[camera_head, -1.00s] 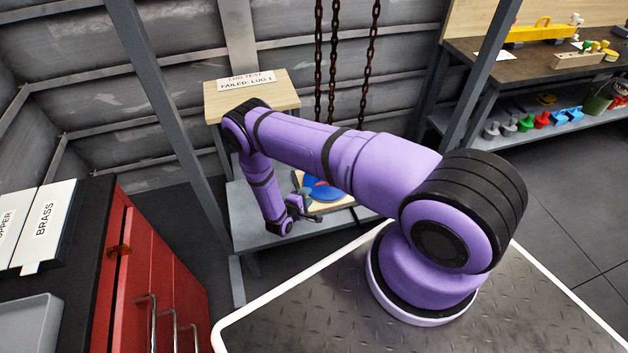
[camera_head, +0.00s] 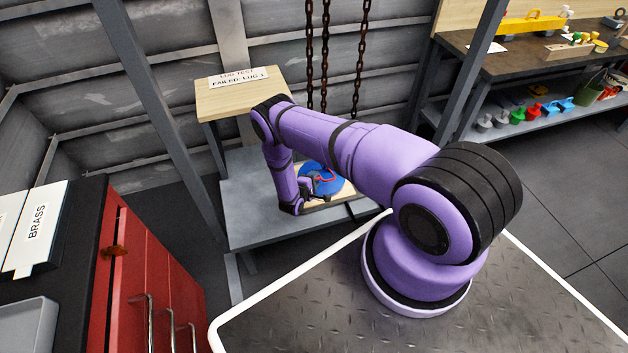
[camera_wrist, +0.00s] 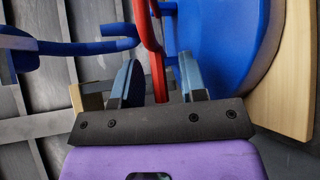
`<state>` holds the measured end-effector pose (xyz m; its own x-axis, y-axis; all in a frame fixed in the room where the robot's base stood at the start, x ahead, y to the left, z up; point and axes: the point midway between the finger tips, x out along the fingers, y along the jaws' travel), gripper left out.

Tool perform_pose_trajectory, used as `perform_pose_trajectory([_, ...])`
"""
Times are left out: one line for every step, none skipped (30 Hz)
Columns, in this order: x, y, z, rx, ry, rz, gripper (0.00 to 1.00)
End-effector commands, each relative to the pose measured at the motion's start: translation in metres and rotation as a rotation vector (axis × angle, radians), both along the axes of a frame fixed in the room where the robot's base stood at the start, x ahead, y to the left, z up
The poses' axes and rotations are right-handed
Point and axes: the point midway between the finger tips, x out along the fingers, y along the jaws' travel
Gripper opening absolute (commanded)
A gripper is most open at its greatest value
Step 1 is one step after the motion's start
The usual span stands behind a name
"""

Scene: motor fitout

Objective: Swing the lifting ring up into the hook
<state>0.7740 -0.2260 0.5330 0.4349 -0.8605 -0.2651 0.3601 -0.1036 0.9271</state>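The blue motor body (camera_head: 335,184) lies on a wooden board on the grey bench and fills the right side of the wrist view (camera_wrist: 232,45). The lifting ring is a red bar (camera_wrist: 158,62), standing beside the blue body in the wrist view; a bit of red also shows in the head view. A blue bar with a curled end, apparently the hook (camera_wrist: 100,46), is left of the ring and apart from it. My gripper (camera_wrist: 158,80) is open, with a finger on each side of the red bar and visible gaps. My arm hides part of the motor in the head view.
Rusty chains (camera_head: 325,55) hang behind the motor. A wooden stand (camera_head: 240,96) with a "LUG TEST FAILED: LUG 1" sign is behind left. A red cabinet (camera_head: 150,260) is at left, a cluttered workbench (camera_head: 530,65) at right. A grey post (camera_head: 150,100) rises left of the bench.

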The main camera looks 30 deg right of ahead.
Motion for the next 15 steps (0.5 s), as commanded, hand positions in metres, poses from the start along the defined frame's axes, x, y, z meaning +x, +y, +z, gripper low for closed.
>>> perform_pose_trajectory([0.0001, -0.0003, -0.0001, 0.000, 0.000, 0.000, 0.39])
perform_pose_trajectory([0.0001, -0.0003, -0.0001, 0.000, 0.000, 0.000, 0.39])
perform_pose_trajectory([0.0002, -0.0002, -0.0001, 0.000, 0.000, 0.000, 0.39])
perform_pose_trajectory([0.0002, -0.0001, 0.0000, 0.000, 0.000, 0.000, 0.39])
perform_pose_trajectory([0.0002, 0.0000, 0.0000, 0.000, 0.000, 0.000, 0.39])
perform_pose_trajectory([0.0002, 0.0000, 0.0000, 0.000, 0.000, 0.000, 0.39])
perform_pose_trajectory([0.0002, 0.0000, 0.0000, 0.000, 0.000, 0.000, 0.32])
perform_pose_trajectory([0.0001, 0.0000, 0.0001, 0.000, 0.000, 0.000, 0.25])
perform_pose_trajectory([0.0001, 0.0000, 0.0001, 0.000, 0.000, 0.000, 0.16])
perform_pose_trajectory([0.0001, 0.0000, 0.0001, 0.000, 0.000, 0.000, 0.09])
perform_pose_trajectory([0.0002, 0.0000, 0.0002, 0.000, 0.000, 0.000, 0.02])
perform_pose_trajectory([0.0001, 0.0001, 0.0001, 0.000, 0.000, 0.000, 0.00])
perform_pose_trajectory([0.0001, 0.0001, 0.0001, 0.000, 0.000, 0.000, 0.00])
perform_pose_trajectory([0.0001, 0.0001, 0.0001, 0.000, 0.000, 0.000, 0.00])
perform_pose_trajectory([0.0000, 0.0002, 0.0001, 0.000, 0.000, 0.000, 0.00])
